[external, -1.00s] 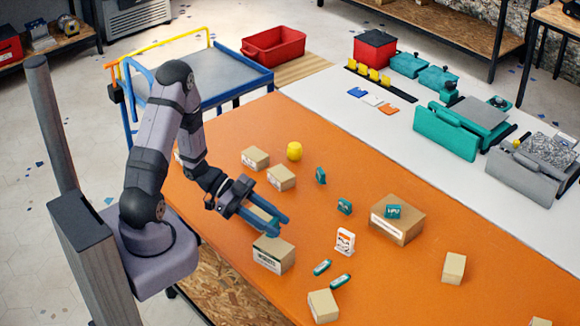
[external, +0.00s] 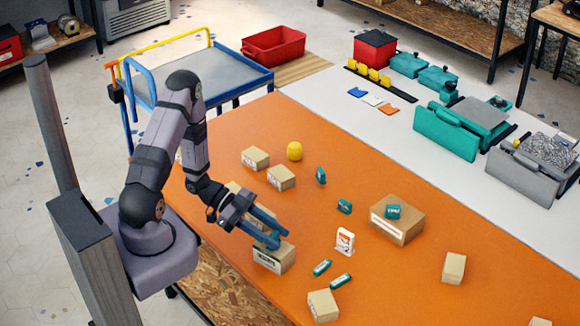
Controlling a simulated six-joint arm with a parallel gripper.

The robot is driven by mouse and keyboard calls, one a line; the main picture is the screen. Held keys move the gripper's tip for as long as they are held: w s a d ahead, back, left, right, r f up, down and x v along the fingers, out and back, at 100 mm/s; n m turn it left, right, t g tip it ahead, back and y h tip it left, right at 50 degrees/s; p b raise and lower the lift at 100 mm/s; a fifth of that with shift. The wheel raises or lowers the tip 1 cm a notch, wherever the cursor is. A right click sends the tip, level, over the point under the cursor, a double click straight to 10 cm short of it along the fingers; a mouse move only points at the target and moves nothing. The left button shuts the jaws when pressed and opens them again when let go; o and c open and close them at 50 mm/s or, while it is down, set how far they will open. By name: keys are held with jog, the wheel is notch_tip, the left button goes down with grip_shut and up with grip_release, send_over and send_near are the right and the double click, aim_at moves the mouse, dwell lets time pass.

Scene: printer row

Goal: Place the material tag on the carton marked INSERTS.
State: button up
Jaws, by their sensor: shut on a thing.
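My gripper (external: 268,229) is shut on a small teal tag (external: 273,240). The tag is at the top of a cardboard carton (external: 274,257) near the table's front left edge. Whether it touches the carton top or is just above it, I cannot tell. The carton has a pale label with dark print on its front, too small to read surely. The fingers hide part of the tag and of the carton's top.
Small cartons stand behind (external: 256,158), (external: 281,177) and in front (external: 323,304). A larger carton (external: 398,222) bears a teal tag (external: 393,211). Other teal pieces (external: 322,267) and a white-orange card (external: 345,241) are on the orange table. A yellow object (external: 294,151) stands further back.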

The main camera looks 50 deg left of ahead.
jog(key=o, duration=1)
jog(key=shift+f, duration=0.1)
